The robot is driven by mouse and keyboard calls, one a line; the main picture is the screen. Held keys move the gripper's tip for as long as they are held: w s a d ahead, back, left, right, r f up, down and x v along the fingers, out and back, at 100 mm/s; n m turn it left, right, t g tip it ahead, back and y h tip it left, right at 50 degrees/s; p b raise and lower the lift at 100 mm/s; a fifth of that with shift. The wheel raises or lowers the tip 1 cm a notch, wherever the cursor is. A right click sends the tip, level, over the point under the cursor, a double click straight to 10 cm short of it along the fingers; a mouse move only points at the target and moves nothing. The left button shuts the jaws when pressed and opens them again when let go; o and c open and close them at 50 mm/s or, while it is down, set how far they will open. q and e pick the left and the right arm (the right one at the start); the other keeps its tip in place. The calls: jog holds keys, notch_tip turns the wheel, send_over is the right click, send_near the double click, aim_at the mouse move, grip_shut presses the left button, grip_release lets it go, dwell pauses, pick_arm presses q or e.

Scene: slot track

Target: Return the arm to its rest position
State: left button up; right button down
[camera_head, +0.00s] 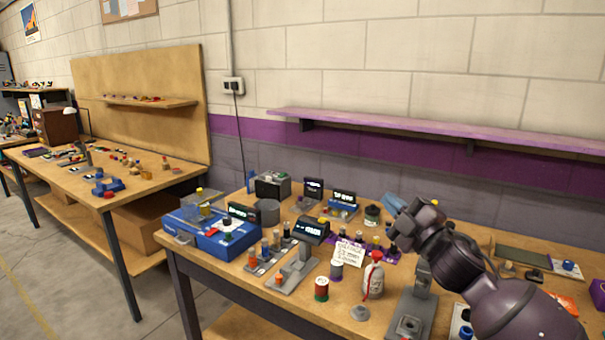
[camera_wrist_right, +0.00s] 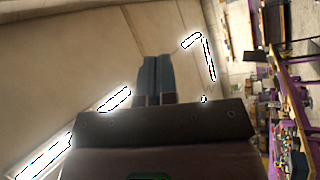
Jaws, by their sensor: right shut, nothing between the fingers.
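My right arm comes in from the lower right in the head view. Its gripper (camera_head: 394,203) is raised above the workbench (camera_head: 196,268), over the right half of the bench top. In the right wrist view the two blue-grey fingers of the gripper (camera_wrist_right: 154,78) lie side by side, shut with nothing between them. Behind them are the ceiling and lit lamps. My left gripper is not in the head view.
A purple shelf (camera_head: 420,127) runs along the wall behind. Another bench (camera_head: 75,178) stands at the left.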

jog(key=s+d+f+m+g+h, duration=0.15)
jog(key=s+f+m+h, duration=0.35)
jog(key=f, duration=0.6)
jog(key=s+d+f+m+g+h, duration=0.1)
jog(key=s+d+f+m+h, duration=0.15)
jog(key=s+f+m, duration=0.7)
pick_arm(q)
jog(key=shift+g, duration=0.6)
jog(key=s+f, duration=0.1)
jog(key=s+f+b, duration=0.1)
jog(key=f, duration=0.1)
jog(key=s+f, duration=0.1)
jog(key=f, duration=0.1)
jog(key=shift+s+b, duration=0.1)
jog(key=shift+b, duration=0.2)
pick_arm(e)
jog(key=s+d+f+m+g+h, duration=0.1)
jog(key=s+d+f+g, duration=0.1)
jog(key=s+f, duration=0.9)
jog(key=s+d+f+m+g+h, duration=0.2)
jog(key=s+d+f+g, duration=0.1)
jog(key=s+f, duration=0.8)
jog(key=shift+d+f, duration=0.15)
jog(key=shift+f, duration=0.1)
